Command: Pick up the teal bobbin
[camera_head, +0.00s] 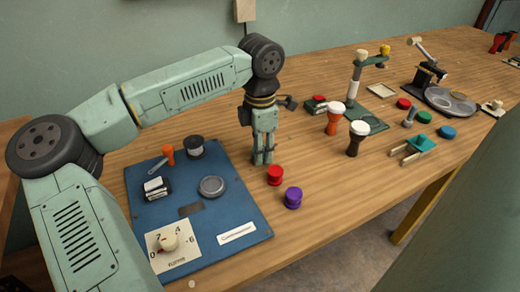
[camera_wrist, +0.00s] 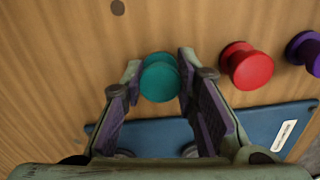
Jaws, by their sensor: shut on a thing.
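The teal bobbin (camera_wrist: 160,78) shows in the wrist view between the two fingertips of my gripper (camera_wrist: 158,80). My gripper is shut on it, one finger at each side. In the head view my gripper (camera_head: 263,158) points down at the wooden table, just off the blue mat's right edge. The teal bobbin cannot be made out there, as the fingers hide it. I cannot tell whether the bobbin still touches the table.
A red bobbin (camera_head: 275,175) and a purple bobbin (camera_head: 293,198) stand close to the right of my gripper. The blue mat (camera_head: 225,213) with several items lies at the left. Two goblet drums, one orange (camera_head: 335,118) and one dark (camera_head: 356,138), stand further right.

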